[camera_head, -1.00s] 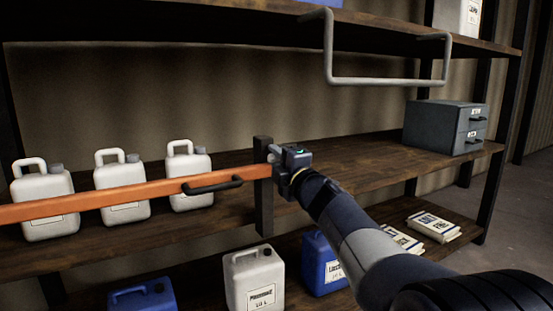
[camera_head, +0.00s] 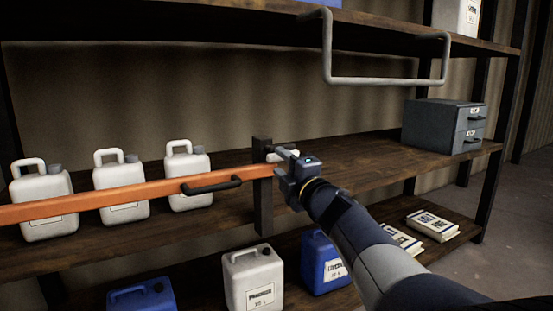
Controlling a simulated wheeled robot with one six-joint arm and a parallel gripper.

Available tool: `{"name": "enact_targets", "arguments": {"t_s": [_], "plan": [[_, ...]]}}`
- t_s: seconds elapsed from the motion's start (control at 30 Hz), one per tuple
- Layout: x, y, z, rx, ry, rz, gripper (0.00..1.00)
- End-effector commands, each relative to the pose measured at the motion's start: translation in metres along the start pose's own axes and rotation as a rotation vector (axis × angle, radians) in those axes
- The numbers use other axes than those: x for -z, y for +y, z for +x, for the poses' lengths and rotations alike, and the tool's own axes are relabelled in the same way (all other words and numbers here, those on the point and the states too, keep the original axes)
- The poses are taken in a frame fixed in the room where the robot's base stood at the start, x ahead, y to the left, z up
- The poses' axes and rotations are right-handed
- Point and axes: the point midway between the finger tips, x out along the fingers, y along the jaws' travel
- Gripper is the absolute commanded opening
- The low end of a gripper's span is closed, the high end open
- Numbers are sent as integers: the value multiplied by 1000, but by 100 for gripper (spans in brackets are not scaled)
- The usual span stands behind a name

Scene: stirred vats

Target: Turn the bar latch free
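An orange bar (camera_head: 120,194) with a black handle (camera_head: 212,185) runs across the front of the middle shelf at left. Its right end meets a dark upright post (camera_head: 263,200). A small light-grey piece, apparently the latch (camera_head: 284,155), sticks out to the right near the top of the post, partly hidden by my gripper. My gripper (camera_head: 283,172) is just right of the post, at the latch. Its fingers are small and overlap the latch and post in this view, so I cannot tell whether they touch or grip it.
White jugs (camera_head: 121,187) stand behind the bar. A grey drawer box (camera_head: 444,127) sits at the shelf's right. A grey rail (camera_head: 388,82) hangs from the upper shelf. Below are a white jug (camera_head: 253,280), blue containers (camera_head: 322,263) and packets (camera_head: 432,224). The shelf between post and drawers is bare.

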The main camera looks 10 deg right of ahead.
Motion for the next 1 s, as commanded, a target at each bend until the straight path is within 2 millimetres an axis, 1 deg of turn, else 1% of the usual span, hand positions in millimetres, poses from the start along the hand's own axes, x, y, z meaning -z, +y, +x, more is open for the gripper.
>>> {"name": "enact_targets", "arguments": {"t_s": [0.03,0.2,0.3,0.4,0.57,0.83,1.0], "plan": [[-1,2,-11,0,-4,-1,39],[-1,2,-42,1,-3,-1,39],[-1,1,-56,1,-3,-2,39],[0,1,-65,1,-2,-2,39],[0,0,-71,1,-1,-2,39],[0,0,-71,1,0,-1,39],[0,-2,-63,1,1,0,39]]}}
